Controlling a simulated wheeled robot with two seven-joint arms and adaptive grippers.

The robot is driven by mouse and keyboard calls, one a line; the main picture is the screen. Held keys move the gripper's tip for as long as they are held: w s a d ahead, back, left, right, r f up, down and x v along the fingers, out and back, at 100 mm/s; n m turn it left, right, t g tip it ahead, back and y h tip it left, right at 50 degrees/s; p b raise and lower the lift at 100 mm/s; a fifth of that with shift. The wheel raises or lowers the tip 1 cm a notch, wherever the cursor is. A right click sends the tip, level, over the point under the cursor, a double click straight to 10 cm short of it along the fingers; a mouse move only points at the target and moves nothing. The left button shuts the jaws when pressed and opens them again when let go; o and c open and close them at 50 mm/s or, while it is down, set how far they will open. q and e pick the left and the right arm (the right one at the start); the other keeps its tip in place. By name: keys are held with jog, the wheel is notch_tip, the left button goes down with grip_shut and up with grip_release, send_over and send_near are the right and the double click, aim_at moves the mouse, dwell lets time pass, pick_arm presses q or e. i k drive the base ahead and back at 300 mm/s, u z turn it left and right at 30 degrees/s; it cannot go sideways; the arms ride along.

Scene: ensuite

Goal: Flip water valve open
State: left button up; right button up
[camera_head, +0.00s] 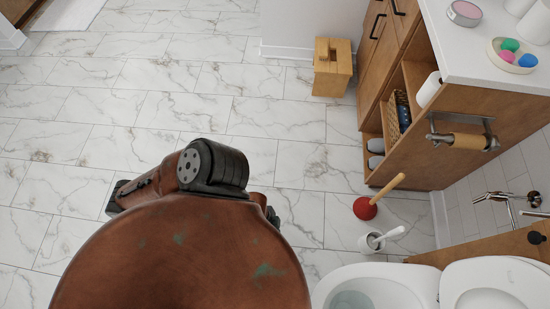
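A chrome fitting (507,203) with a short spout or lever sticks out from the white tiled wall at the right edge, beside the toilet. It looks like the water valve, but it is small and partly cut off by the frame edge, so I cannot tell whether it is open or shut. A large brown rounded part of my own body, with dark joints, fills the lower middle of the view. I can make out no gripper fingers, and nothing of mine touches the fitting.
The toilet (375,287) is at the bottom right, with a toilet brush (383,240) and a red plunger (366,208) beside it. A wooden vanity (440,155) with a paper holder stands at the right. The marble floor at left is clear.

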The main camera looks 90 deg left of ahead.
aim_at(498, 197)
jog(key=k, duration=1.35)
jog(key=u, duration=0.7)
jog(key=i, duration=1.1)
jog(key=z, duration=0.45)
jog(key=i, duration=0.7)
jog(key=z, duration=0.85)
